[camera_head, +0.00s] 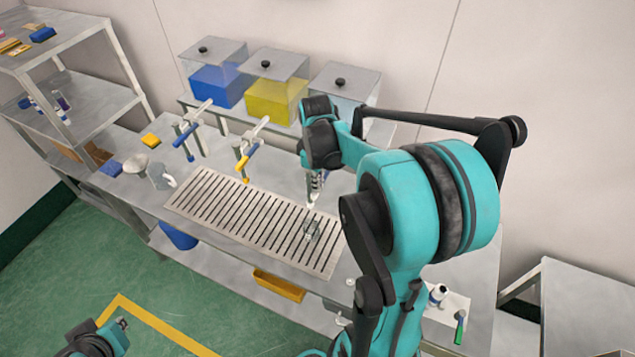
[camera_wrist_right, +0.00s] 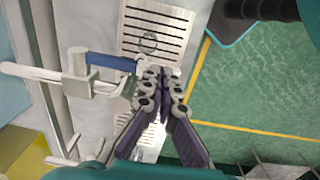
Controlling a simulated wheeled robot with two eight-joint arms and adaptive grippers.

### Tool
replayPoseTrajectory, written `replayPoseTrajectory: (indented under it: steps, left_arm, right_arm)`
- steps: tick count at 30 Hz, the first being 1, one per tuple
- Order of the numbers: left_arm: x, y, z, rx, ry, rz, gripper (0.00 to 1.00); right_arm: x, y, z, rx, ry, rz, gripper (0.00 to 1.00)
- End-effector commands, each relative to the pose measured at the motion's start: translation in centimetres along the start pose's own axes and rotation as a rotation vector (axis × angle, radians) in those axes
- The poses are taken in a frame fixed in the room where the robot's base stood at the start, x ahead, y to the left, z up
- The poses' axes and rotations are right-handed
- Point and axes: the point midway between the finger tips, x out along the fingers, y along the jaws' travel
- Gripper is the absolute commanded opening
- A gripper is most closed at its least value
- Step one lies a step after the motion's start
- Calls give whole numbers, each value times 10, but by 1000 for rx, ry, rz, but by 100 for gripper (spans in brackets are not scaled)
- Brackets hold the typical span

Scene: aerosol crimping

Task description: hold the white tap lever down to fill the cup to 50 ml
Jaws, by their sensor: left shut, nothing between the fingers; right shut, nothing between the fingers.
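A small clear cup (camera_head: 312,231) stands on the slotted drip tray (camera_head: 190,211); it also shows in the wrist view (camera_wrist_right: 148,42). Its liquid level is too small to read. My right gripper (camera_head: 314,200) is shut and empty, above and behind the cup. In the wrist view my right gripper (camera_wrist_right: 160,73) is beside the near tap (camera_wrist_right: 78,75), whose lever (camera_wrist_right: 112,62) looks blue-grey there. The fingertips are close to the lever's end; I cannot tell whether they touch. In the head view my arm hides this tap. My left gripper (camera_head: 121,323) is shut and empty, low over the floor.
Blue (camera_head: 215,85), yellow (camera_head: 270,98) and clear (camera_head: 342,88) tanks stand at the back. The blue-lever tap (camera_head: 190,125) and yellow-lever tap (camera_head: 250,150) are left of my right arm. A metal funnel (camera_head: 137,163) and jug (camera_head: 160,177) stand left of the tray.

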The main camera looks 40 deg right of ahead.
Motion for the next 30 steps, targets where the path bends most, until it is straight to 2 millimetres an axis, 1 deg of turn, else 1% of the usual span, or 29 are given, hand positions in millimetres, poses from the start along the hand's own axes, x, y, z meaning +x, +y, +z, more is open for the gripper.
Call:
replayPoseTrajectory:
  steps: [1,8,14,27,30]
  left_arm:
    - [2,0,2,0,0,0,0]
    - [5,0,3,0,0,0,0]
    - [11,0,8,0,0,0,0]
    - [39,0,28,0,0,0,0]
    - [43,0,31,0,0,0,0]
  right_arm:
    - [3,-1,0,-2,0,13,0]
    - [6,-2,0,-1,0,46,0]
    - [13,-5,0,-2,0,104,0]
    - [45,-9,0,-4,1,373,0]
    - [50,-7,0,1,0,380,0]
